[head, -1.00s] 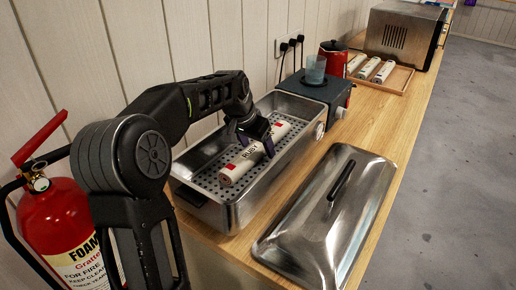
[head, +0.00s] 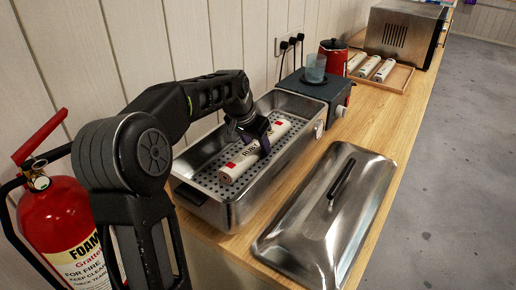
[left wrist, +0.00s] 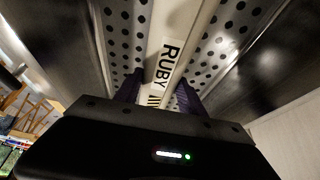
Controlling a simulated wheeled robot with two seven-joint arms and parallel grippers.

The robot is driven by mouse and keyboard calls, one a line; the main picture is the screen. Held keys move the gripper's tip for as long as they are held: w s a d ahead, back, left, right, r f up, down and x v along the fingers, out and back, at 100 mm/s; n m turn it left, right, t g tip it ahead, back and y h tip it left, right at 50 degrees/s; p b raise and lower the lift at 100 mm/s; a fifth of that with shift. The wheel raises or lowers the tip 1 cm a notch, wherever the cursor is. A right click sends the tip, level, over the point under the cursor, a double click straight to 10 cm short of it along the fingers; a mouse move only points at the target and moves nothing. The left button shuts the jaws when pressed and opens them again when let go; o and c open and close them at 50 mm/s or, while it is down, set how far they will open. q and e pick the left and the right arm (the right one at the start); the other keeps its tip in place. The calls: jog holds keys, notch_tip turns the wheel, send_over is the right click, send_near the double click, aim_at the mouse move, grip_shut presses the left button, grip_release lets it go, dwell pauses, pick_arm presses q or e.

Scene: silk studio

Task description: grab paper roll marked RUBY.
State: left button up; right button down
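The paper roll marked RUBY (head: 243,163) is white with red bands. It lies lengthwise on the perforated insert of the open steel steamer tray (head: 237,214). In the left wrist view, the black RUBY label (left wrist: 168,62) reads clearly along the roll. My left gripper (head: 254,140) is down in the tray across the roll's middle. In the left wrist view, its dark purple fingers (left wrist: 160,95) stand on both sides of the roll, close against it. The gripper hides part of the roll. My right gripper is not in view.
A steel lid (head: 325,215) with a black handle lies on the counter right of the tray. Behind the tray stand a dark unit with a blue cup (head: 315,68), a red kettle (head: 333,57) and a wooden tray (head: 398,80) with three rolls. A fire extinguisher (head: 66,225) stands at left.

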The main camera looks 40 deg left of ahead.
aim_at(257, 144)
pick_arm(q)
jog(key=c, duration=0.9)
jog(key=shift+r, duration=0.1)
notch_tip(257, 144, up, 10)
jog(key=shift+f, duration=0.1)
dwell(0.5)
